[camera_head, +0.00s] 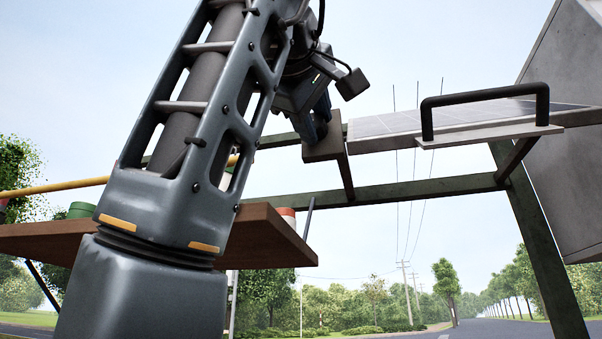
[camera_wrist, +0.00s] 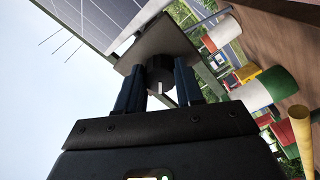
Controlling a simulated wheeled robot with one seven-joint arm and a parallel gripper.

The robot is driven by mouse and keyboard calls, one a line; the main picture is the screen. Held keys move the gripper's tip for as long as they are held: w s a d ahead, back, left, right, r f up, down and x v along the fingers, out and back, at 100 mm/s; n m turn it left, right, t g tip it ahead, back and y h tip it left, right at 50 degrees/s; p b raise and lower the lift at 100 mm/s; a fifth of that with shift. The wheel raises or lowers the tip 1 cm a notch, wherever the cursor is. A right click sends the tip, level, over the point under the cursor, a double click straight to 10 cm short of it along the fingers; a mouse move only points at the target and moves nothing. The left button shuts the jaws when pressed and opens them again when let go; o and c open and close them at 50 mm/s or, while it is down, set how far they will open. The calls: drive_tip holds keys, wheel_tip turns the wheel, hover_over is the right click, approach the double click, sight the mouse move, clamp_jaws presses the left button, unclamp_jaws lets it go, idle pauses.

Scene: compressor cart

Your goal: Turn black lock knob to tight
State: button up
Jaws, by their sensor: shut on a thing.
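The black lock knob (camera_wrist: 160,68) shows in the wrist view as a round dark cylinder with a short white mark near its lower edge. It sits on a brown-grey bracket plate (camera_wrist: 165,42) beside a panel. My gripper (camera_wrist: 160,82) is shut on the knob, with one blue finger on each side of it. In the head view my gripper (camera_head: 318,120) reaches down to the bracket block (camera_head: 323,146) from above. The knob itself is hidden or too dark to make out there. I cannot read any tight or loose marking.
A tilted solar panel (camera_head: 440,118) with a black handle (camera_head: 484,92) extends right of the bracket. Metal frame bars (camera_head: 410,190) run below. A brown shelf (camera_head: 265,240) with containers and a yellow pole (camera_head: 50,188) lie at left.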

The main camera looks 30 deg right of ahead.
drive_tip(key=m, duration=0.4)
drive_tip(key=shift+f+m, duration=0.15)
drive_tip(key=shift+m, duration=2.35)
drive_tip(key=o, duration=1)
drive_tip(key=shift+o, duration=0.2)
drive_tip(key=shift+a, duration=0.1)
